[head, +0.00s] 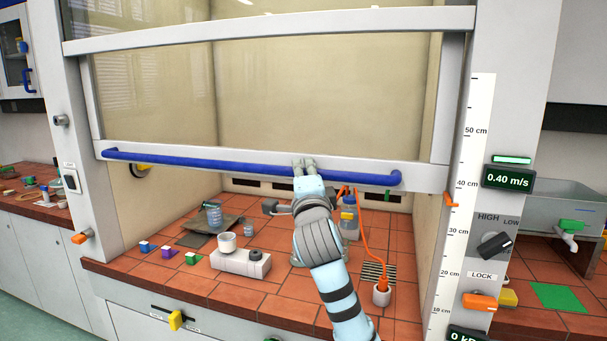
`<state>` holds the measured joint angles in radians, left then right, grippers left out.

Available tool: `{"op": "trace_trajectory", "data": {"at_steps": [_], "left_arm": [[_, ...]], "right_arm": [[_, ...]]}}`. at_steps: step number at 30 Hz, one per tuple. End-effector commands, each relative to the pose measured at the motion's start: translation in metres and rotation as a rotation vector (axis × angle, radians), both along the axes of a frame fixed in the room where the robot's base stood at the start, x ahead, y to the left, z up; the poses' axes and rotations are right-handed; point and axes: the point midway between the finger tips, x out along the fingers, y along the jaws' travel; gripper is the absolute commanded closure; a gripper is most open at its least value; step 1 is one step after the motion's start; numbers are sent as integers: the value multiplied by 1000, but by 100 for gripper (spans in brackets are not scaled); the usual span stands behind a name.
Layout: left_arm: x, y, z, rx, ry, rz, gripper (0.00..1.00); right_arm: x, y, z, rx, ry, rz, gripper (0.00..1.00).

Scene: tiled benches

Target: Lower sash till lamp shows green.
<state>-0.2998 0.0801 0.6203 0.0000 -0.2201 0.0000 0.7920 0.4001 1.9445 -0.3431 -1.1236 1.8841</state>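The fume-hood sash (267,80) is a clear pane in a white frame, partly raised, with its lower edge a little below the 40 cm mark of the side scale (474,150). A long blue handle (220,164) runs along its lower rail. My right gripper (304,164) is at the handle, right of its middle, with fingers over the bar; whether they are closed around it is hidden. The lamp (512,159) on the right post glows green above a display (508,179) reading 0.40 m/s. My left gripper is out of view.
The right post carries a black HIGH/LOW knob (494,245) and an orange LOCK lever (480,301). A sink (570,200) is at right.

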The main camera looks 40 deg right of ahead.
Motion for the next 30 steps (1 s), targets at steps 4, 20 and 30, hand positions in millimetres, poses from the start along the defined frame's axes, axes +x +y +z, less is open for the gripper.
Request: {"op": "trace_trajectory", "data": {"at_steps": [4,20,30], "left_arm": [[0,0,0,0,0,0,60],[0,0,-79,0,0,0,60],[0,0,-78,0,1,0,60]], "right_arm": [[0,0,0,0,1,0,100],[0,0,-87,1,7,-1,100],[0,0,-87,-1,2,-1,100]]}}
